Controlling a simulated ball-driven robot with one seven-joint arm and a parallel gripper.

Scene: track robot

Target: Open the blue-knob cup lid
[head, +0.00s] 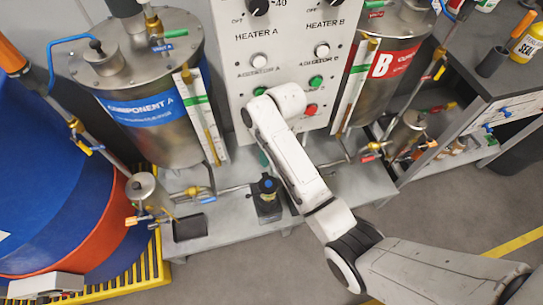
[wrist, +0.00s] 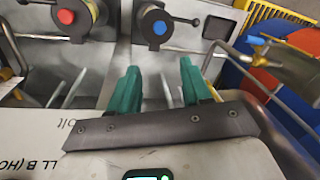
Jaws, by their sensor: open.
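The blue-knob cup is a dark cup on the grey bench ledge in the head view (head: 268,190), with its round blue knob (head: 269,183) on top. In the wrist view the blue knob (wrist: 160,28) sits centred on the dark round lid (wrist: 150,38), which appears to lie flat over the cup. A short lever sticks out to the right of it. My gripper (wrist: 160,78) is open and empty, its two green fingers apart. The cup is beyond the fingertips, roughly in line with the gap, and not touched. In the head view my arm mostly hides the gripper.
A similar red-knob cup (wrist: 66,18) stands left of the blue one in the wrist view. The Component A tank (head: 145,85), the heater panel (head: 290,55) and the B tank (head: 385,60) stand behind.

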